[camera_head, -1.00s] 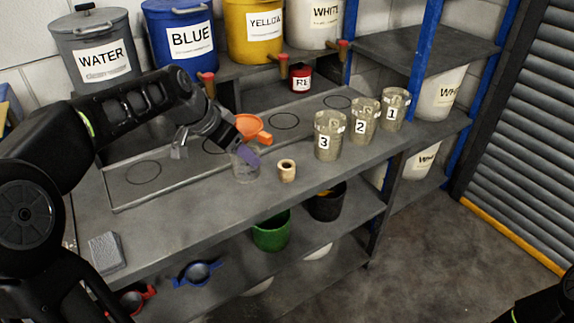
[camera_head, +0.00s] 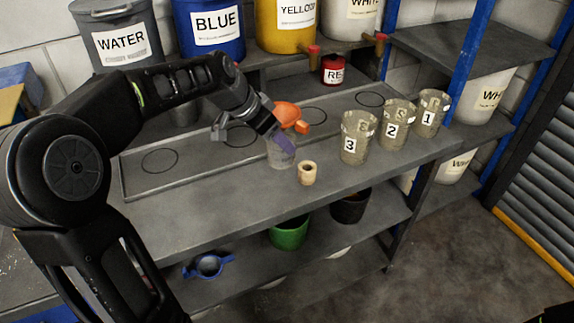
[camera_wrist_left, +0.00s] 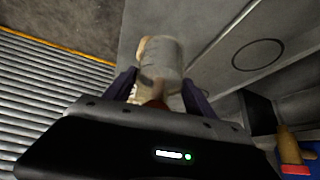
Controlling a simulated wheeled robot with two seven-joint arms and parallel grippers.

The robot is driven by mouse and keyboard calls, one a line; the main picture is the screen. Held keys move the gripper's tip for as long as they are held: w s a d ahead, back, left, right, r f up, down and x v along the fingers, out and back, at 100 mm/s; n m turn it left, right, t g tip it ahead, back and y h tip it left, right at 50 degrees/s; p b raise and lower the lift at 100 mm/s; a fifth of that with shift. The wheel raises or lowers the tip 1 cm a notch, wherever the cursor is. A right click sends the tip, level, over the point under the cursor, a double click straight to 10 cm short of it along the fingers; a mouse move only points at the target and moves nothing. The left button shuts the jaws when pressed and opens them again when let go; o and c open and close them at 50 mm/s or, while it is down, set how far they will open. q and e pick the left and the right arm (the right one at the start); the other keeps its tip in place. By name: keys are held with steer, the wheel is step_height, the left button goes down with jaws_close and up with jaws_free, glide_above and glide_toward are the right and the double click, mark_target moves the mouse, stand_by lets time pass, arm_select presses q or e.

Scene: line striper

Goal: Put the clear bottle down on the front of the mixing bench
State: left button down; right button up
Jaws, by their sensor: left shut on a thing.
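The clear bottle (camera_head: 280,154) is in my left gripper (camera_head: 277,140), over the front part of the grey mixing bench (camera_head: 190,215). It looks upright or nearly so. Its base is at or very close to the bench top; I cannot tell if it touches. In the left wrist view the bottle (camera_wrist_left: 160,62) sits between the two dark fingers of the left gripper (camera_wrist_left: 160,88), which is shut on it. The fingers hide its upper part in the head view.
A tan, cork-like piece (camera_head: 307,173) stands just right of the bottle. Cups 3 (camera_head: 357,140), 2 (camera_head: 396,126) and 1 (camera_head: 431,113) stand further right. An orange funnel-like thing (camera_head: 288,113) is behind the gripper. Bare bench top lies left and in front.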

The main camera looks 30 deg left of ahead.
mark_target(277, 162)
arm_select(q)
steer(key=shift+f, duration=1.95)
step_height(277, 162, down, 3)
steer(key=shift+f+p, duration=0.1)
steer(key=shift+p, duration=0.35)
steer(key=shift+f, duration=0.25)
steer(key=shift+f, duration=0.2)
steer(key=shift+c, duration=1.5)
jaws_free()
steer(key=shift+r, duration=0.1)
